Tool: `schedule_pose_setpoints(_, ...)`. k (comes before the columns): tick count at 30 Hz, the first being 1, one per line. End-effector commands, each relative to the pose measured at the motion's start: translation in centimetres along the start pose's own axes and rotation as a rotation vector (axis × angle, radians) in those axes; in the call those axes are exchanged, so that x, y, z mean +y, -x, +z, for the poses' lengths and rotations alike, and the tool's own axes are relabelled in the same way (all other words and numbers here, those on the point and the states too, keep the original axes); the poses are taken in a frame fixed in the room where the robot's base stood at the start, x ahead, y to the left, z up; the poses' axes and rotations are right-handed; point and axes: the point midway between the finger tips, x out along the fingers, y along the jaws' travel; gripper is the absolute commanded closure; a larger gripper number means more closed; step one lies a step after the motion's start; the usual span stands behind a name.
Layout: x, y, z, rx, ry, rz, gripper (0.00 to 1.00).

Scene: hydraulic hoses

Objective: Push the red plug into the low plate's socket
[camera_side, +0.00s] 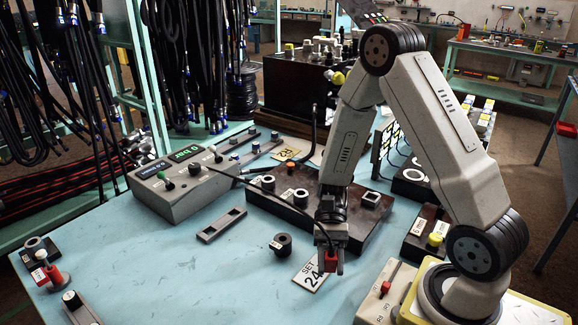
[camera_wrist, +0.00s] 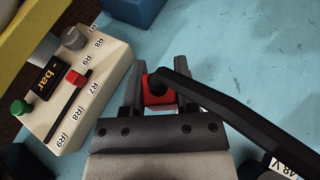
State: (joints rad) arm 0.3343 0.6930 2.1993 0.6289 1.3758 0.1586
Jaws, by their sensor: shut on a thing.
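My gripper (camera_side: 331,246) points down above the blue table, near the front right end of a dark block. It is shut on a red plug (camera_side: 333,263). The wrist view shows the plug (camera_wrist: 158,92) between the two fingers, with a black hose (camera_wrist: 235,122) running from it to the lower right. In the side view a thin black hose (camera_side: 262,187) runs from the left towards the gripper. The plug is apart from these sockets. I cannot tell which socket is meant.
A grey control box (camera_side: 172,200) stands behind left. A pale panel with a red slider (camera_wrist: 75,95) is left in the wrist view. The front left table is mostly clear.

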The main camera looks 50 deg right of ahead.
Motion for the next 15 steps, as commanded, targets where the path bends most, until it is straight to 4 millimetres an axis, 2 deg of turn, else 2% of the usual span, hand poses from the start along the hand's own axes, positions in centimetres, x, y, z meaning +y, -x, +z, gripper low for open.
schedule_pose_setpoints(8, 4.2, 0.5, -0.7, 0.0, 0.116, 0.281, 1.0)
schedule_pose_setpoints(15, 7.6, 1.8, -1.3, 0.0, 0.217, 0.523, 1.0)
